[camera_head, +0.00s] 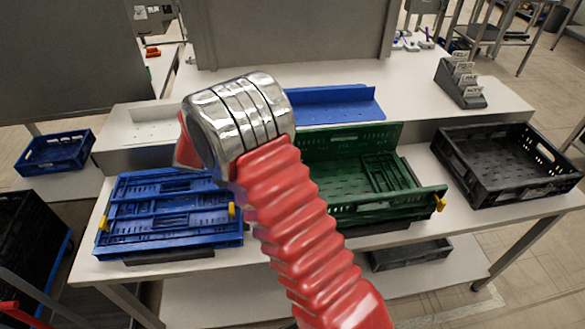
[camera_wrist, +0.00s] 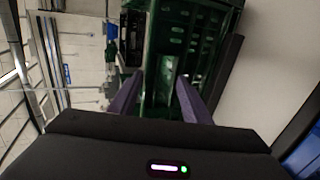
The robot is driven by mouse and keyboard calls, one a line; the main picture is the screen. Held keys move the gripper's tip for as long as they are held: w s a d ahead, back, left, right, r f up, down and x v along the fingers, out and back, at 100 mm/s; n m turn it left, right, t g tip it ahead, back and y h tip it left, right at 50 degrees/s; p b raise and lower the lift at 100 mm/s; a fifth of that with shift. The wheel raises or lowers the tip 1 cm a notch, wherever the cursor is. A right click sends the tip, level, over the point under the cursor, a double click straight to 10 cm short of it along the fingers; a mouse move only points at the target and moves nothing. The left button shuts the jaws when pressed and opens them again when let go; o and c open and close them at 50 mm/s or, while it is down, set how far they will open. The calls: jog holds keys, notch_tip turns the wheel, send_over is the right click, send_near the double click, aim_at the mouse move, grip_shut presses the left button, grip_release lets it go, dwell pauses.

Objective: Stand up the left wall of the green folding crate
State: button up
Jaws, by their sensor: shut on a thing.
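The green folding crate (camera_head: 350,142) stands on the white table in the head view. Its back wall is upright. A ribbed panel at its right end (camera_head: 385,172) lies folded inward, and the front side is low. My red and silver arm hides the crate's left end and my gripper in the head view. In the wrist view the purple fingers of my gripper (camera_wrist: 158,88) are shut on a green panel (camera_wrist: 165,72), which appears to be the crate's left wall. More of the green crate (camera_wrist: 195,25) fills the upper middle of that view. The wall's exact tilt cannot be told.
A folded blue crate (camera_head: 175,212) with yellow latches lies left of the green crate. An open black crate (camera_head: 500,165) stands to the right. A blue panel (camera_head: 340,104) and a grey card holder (camera_head: 460,85) are behind. A dark tray (camera_head: 410,254) lies below.

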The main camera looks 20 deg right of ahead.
dwell(0.3)
jog(key=v, duration=1.3)
jog(key=shift+w+a, duration=0.25)
jog(key=shift+a, duration=0.1)
jog(key=shift+r, duration=0.1)
jog(key=shift+s, duration=0.1)
